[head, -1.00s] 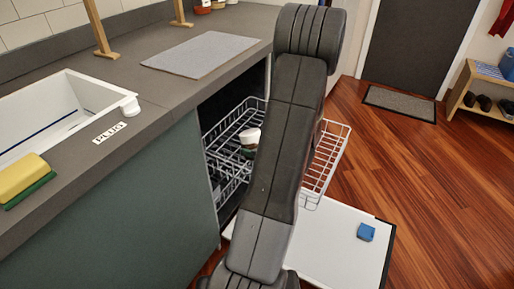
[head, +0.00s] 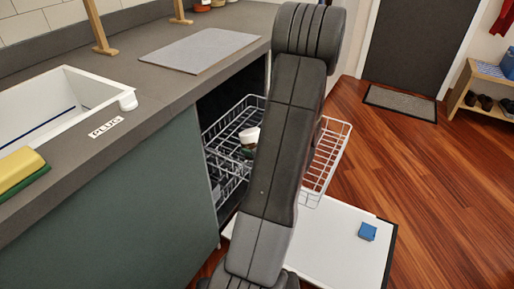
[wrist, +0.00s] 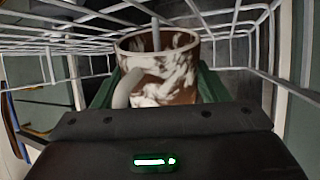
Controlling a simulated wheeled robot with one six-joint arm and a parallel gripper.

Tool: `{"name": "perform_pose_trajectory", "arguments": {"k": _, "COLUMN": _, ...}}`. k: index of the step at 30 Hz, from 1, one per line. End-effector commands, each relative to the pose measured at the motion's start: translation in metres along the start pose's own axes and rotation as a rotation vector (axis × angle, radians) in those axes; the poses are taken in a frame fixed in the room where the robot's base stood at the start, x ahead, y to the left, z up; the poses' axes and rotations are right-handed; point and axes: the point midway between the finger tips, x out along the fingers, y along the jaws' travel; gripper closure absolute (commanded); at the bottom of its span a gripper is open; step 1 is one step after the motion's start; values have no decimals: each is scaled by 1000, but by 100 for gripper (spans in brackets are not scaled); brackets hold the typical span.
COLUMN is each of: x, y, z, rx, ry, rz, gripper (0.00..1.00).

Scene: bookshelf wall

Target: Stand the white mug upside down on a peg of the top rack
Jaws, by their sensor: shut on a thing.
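The white mug, marked with brown patches, shows in the wrist view (wrist: 158,65) and partly in the head view (head: 251,135), at the top rack (head: 330,160). My gripper (wrist: 155,90) is shut on it, with green fingers on both sides of its body. The handle faces the wrist camera. In the wrist view the mug's open rim is at the picture's top, and a thin upright rack peg (wrist: 155,32) shows at the opening. I cannot tell how far the peg reaches inside. My arm hides part of the rack in the head view.
The rack is pulled out over the open dishwasher door (head: 325,250), where a blue block (head: 367,231) lies. Rack wires (wrist: 60,45) run close around the mug. The counter with a sink (head: 60,110) and grey mat (head: 195,50) is on the left. Wooden floor is clear at right.

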Motion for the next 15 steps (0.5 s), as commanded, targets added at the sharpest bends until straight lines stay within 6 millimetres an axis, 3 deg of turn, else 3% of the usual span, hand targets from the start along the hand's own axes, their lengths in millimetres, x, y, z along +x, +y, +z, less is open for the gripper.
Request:
{"name": "perform_pose_trajectory", "arguments": {"k": 4, "x": 0, "y": 0, "z": 0, "rx": 0, "ry": 0, "rz": 0, "gripper": 58}}
{"name": "perform_pose_trajectory", "arguments": {"k": 5, "x": 0, "y": 0, "z": 0, "rx": 0, "ry": 0, "rz": 0, "gripper": 31}}
{"name": "perform_pose_trajectory", "arguments": {"k": 9, "x": 0, "y": 0, "z": 0, "rx": 0, "ry": 0, "rz": 0, "gripper": 7}}
{"name": "perform_pose_trajectory", "arguments": {"k": 15, "x": 0, "y": 0, "z": 0, "rx": 0, "ry": -1, "rz": 0, "gripper": 7}}
